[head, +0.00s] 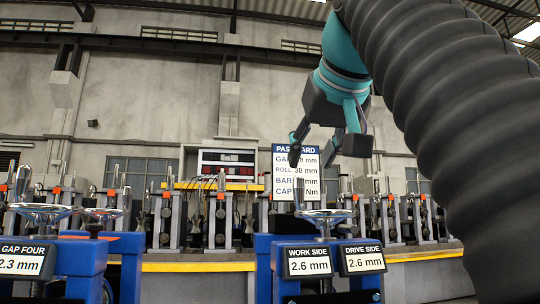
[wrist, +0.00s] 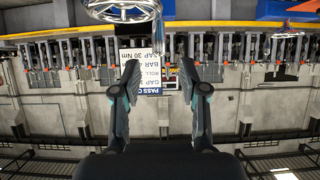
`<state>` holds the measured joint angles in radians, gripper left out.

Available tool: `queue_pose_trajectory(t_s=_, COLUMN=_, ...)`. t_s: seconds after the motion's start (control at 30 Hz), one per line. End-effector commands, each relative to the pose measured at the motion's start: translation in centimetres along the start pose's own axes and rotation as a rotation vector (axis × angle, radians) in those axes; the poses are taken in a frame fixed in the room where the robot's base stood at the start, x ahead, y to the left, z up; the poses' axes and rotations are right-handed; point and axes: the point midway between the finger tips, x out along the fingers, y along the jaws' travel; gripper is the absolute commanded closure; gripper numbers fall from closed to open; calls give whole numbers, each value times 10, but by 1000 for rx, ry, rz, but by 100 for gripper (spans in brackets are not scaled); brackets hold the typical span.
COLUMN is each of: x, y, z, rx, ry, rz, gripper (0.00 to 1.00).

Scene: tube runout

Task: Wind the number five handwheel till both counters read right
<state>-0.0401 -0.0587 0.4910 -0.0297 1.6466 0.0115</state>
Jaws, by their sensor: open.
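The chrome handwheel (head: 325,214) with an upright handle (head: 297,188) sits on a blue stand above two counters. The WORK SIDE counter (head: 308,262) and DRIVE SIDE counter (head: 362,259) both read 2.6 mm. No number five label shows on this stand. The wheel also shows at the top of the wrist view (wrist: 122,10). My gripper (head: 312,155) is open and empty, above the wheel and apart from it; its two fingers also show in the wrist view (wrist: 160,72). The pass card (head: 298,178) stands behind, partly hidden by the gripper in the head view; its gap figure is not fully readable.
At the left, a GAP FOUR counter (head: 22,263) reads 2.3 mm below another chrome handwheel (head: 42,212). A row of grey roll stands (head: 220,215) runs behind along a yellow-edged bench. A panel with red displays (head: 228,163) stands at the back. Open air surrounds my gripper.

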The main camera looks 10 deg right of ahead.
Motion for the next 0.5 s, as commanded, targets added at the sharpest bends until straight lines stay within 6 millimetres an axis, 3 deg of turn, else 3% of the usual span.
queue_pose_trajectory(t_s=0.23, x=-15, y=3, z=-11, rx=6, ry=36, rz=6, gripper=57)
queue_pose_trajectory(t_s=0.5, x=2, y=5, z=-11, rx=8, ry=34, rz=10, gripper=57)
